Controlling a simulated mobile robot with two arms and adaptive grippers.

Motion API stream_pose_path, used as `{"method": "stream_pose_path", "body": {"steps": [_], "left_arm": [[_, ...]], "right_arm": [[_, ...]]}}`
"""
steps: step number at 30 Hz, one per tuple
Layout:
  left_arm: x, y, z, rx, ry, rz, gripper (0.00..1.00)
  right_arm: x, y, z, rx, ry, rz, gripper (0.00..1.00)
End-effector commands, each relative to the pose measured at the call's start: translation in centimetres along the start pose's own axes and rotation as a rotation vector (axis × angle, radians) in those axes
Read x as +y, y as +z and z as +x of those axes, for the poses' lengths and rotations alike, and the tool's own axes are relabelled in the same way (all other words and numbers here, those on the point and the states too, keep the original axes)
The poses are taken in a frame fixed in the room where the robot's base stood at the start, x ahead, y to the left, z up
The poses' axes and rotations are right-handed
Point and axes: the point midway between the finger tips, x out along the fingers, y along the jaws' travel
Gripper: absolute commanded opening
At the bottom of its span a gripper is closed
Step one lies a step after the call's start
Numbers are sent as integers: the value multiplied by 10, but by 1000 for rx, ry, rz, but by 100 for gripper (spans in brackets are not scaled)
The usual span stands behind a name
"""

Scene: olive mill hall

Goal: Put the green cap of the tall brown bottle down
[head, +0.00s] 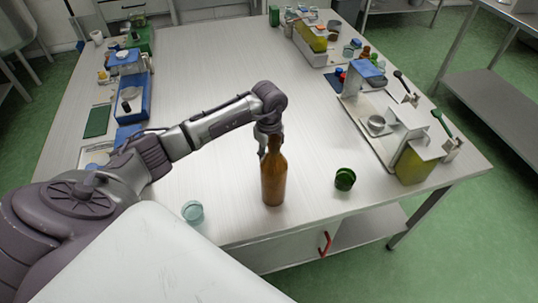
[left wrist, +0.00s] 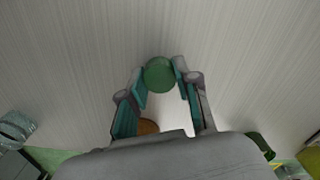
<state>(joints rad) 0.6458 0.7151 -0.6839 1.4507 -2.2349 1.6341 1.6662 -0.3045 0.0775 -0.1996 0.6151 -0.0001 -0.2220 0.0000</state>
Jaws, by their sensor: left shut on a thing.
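The tall brown bottle (head: 273,182) stands upright near the front edge of the white table. My left gripper (head: 264,148) is at the height of the bottle's neck, just behind it, and its fingers are partly hidden there. In the left wrist view the round green cap (left wrist: 159,75) sits between the fingertips of the left gripper (left wrist: 160,80), which is shut on it. The cap cannot be made out in the head view. A brown round patch (left wrist: 148,126), likely the bottle's top, shows between the finger bases. My right gripper is not in view.
A dark green jar (head: 345,179) stands right of the bottle, and a clear glass (head: 193,212) stands to the left. A white stand (head: 384,129) with a yellow-green container (head: 411,166) is at the right edge. Blue trays (head: 133,98) line the left. The table's middle is clear.

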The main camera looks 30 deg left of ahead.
Motion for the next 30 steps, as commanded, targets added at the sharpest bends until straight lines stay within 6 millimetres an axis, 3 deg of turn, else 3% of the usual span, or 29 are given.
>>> {"method": "stream_pose_path", "body": {"steps": [4, 12, 13, 17, 25, 30], "left_arm": [[0, 0, 8, 0, -1, 1, 0], [0, 0, 12, 0, -1, 1, 0], [0, 0, 11, 0, -1, 1, 35], [0, 0, 10, 0, -1, 1, 56], [0, 0, 10, 0, -1, 1, 57], [-1, 1, -2, -1, -4, 1, 57]], "right_arm": [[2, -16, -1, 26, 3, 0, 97], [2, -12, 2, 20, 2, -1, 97], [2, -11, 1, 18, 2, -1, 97], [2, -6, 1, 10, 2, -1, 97], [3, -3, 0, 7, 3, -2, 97], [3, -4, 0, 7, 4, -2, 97]]}}
